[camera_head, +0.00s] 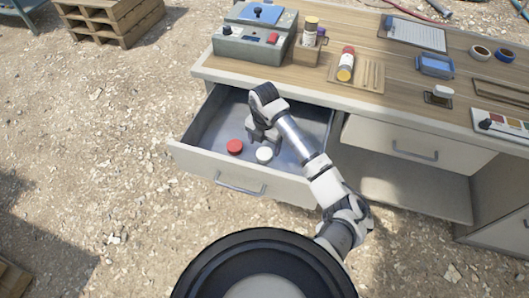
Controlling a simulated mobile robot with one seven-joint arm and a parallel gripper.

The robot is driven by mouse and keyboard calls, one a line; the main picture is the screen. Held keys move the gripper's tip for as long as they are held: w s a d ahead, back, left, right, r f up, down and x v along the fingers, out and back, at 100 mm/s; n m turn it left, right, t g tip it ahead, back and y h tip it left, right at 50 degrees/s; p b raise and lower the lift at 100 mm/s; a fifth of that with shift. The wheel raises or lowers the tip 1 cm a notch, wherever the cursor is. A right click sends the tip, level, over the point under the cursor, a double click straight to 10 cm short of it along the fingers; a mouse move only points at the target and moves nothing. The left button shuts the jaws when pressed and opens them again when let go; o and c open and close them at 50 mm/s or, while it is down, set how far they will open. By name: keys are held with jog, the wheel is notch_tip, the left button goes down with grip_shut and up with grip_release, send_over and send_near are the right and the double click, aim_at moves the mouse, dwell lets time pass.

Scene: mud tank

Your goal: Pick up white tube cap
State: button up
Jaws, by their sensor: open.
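A white tube cap (264,154) lies on the floor of the open drawer (205,125), toward its front. A red cap (234,146) lies to its left in the same drawer. My gripper (263,138) is inside the drawer space, just behind and above the white cap, pointing down. It is open and nothing shows between its fingers. The fingertips are small in this view, and their exact gap from the cap cannot be told.
The drawer's front panel (240,181) and side walls surround the caps. The wooden desk top (300,82) overhangs behind, bearing a grey control box (251,42), a yellow tube with a red cap (346,64) and a clipboard (413,33). A closed drawer (415,149) is at right.

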aim_at(265, 152)
jog(key=f, duration=0.2)
jog(key=f+p, duration=0.2)
jog(key=f, duration=0.1)
jog(key=shift+w+f, duration=0.3)
jog(key=shift+w, duration=0.05)
jog(key=shift+c, duration=0.5)
jog(key=c, duration=0.9)
